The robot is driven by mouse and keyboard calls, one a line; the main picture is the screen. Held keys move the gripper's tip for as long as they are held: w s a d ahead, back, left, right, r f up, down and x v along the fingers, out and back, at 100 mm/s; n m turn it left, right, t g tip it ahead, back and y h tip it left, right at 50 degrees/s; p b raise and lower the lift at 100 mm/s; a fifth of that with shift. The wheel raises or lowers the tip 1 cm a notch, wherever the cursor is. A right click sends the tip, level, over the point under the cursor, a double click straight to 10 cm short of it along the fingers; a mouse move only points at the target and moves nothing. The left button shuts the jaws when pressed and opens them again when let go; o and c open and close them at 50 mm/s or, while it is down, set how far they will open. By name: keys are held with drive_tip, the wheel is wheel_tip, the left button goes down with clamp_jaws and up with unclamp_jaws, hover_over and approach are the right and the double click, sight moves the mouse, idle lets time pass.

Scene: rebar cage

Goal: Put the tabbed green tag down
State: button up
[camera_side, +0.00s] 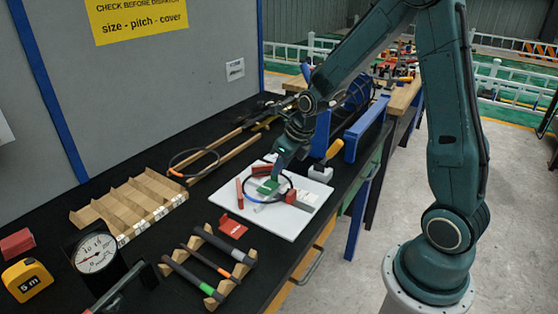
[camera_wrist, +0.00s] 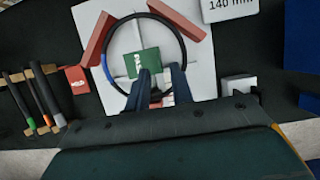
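The green tag (camera_side: 267,187) lies inside a black ring (camera_side: 287,196) over the white board (camera_side: 316,211). In the wrist view the tag (camera_wrist: 142,63) is a green rectangle with white marking, and the ring (camera_wrist: 184,55) surrounds it with a blue section at left. My gripper (camera_side: 278,176) is low over the board at the tag. The tab cannot be made out, nor whether the tag rests fully on the board.
A red tag (camera_side: 232,228) and a rod rack (camera_side: 209,262) are in front. A wooden slotted rack (camera_side: 128,206) is at left. The board's front part is clear.

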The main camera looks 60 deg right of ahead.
drive_tip(key=v, duration=0.8)
drive_tip(key=shift+s+r, duration=0.2)
drive_tip(key=shift+r, duration=0.15)
idle(0.4)
drive_tip(key=s+a+r+m, duration=0.3)
drive_tip(key=s+m, duration=0.3)
drive_tip(key=m, duration=0.6)
drive_tip(key=s+a+r+m, duration=0.3)
drive_tip(key=s+m, duration=0.3)
drive_tip(key=m, duration=0.6)
drive_tip(key=s+a+r+m+t, duration=0.1)
drive_tip(key=s+a+r+m, duration=0.2)
drive_tip(key=m, duration=0.9)
drive_tip(key=s, duration=0.3)
drive_tip(key=shift+s+a, duration=0.25)
drive_tip(key=shift+s, duration=0.1)
